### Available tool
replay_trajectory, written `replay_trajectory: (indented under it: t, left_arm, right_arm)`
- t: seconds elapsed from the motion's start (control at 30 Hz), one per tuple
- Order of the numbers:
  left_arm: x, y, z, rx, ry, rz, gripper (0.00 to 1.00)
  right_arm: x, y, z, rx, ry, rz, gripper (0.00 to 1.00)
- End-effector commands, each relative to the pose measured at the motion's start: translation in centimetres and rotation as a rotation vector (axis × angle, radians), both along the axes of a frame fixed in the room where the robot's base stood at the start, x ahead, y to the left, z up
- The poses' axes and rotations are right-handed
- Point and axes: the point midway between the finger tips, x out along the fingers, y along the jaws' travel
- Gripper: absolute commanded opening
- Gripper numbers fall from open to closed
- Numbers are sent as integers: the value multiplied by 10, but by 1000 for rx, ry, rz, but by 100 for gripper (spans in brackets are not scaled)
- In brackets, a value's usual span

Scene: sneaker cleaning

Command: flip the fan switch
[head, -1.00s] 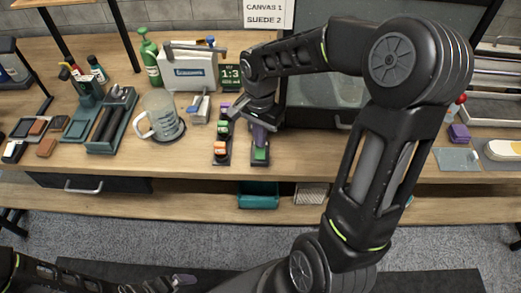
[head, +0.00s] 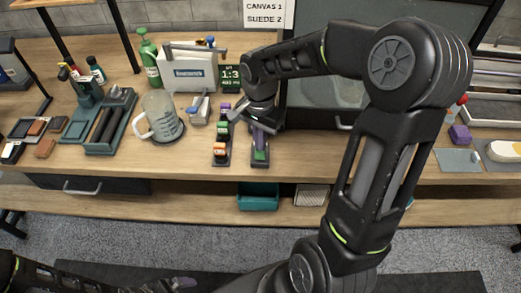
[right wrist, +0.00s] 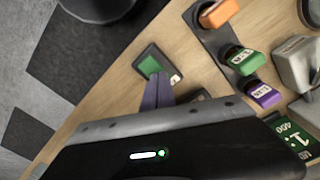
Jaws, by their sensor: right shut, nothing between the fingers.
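A small dark switch block with a green top, which looks like the fan switch (head: 260,158), sits near the front edge of the table. It also shows in the right wrist view (right wrist: 152,66). My right gripper (head: 262,143) is shut and empty, its purple fingertips (right wrist: 157,92) pointing down right at the block. The fingers hide part of the block, and I cannot tell whether they touch it. My left gripper (head: 183,283) is low at the bottom left, away from the table; its jaws are too small to read.
A rack with orange, green and purple pieces (head: 221,142) stands just left of the switch. A dark-framed cabinet (head: 330,92) is behind my right arm.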

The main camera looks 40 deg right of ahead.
Motion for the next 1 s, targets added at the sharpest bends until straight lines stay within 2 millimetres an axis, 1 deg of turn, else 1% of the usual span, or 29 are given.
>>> replay_trajectory:
  t: [0.2, 0.7, 0.83, 1.0]
  left_arm:
    - [0, 0, 15, 0, 0, 0, 100]
    - [0, 0, 43, 0, 0, 0, 100]
    - [0, 0, 45, 0, 0, 0, 100]
    - [0, 0, 45, 0, 0, 0, 100]
  right_arm:
    - [0, 0, 21, -1, -1, 1, 0]
    - [1, 0, 64, 0, -2, 0, 0]
    - [1, 0, 68, 0, -2, -1, 0]
    - [1, 0, 68, 0, -2, 0, 0]
